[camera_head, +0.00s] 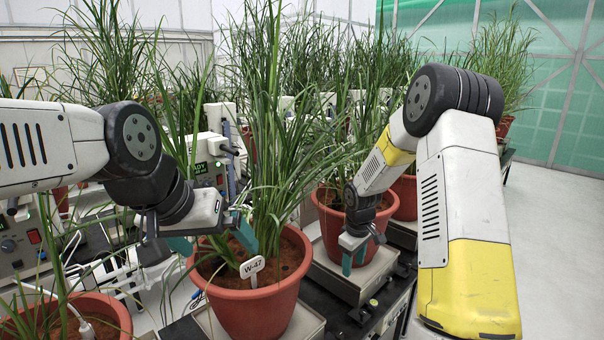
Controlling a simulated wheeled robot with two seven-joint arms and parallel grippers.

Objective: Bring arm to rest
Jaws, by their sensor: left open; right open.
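My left gripper (213,241) comes in from the left and is open. One teal finger is by the left rim of a terracotta pot (252,310) and the other is over the pot, among the grass stems. I cannot tell whether the fingers touch the plant or rim. The pot has a white tag (252,267) reading W-47. My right gripper (354,257) points down, with teal fingers in front of a second terracotta pot (328,222). It holds nothing visible; the gap between its fingers is small in this view.
The pots stand on grey scale plates (345,283) on a black bench (365,325). A third pot (105,307) stands at the front left, with cables nearby. Instrument boxes (25,243) line the left. Tall grass fills the middle. Open pale floor (560,230) lies at the right.

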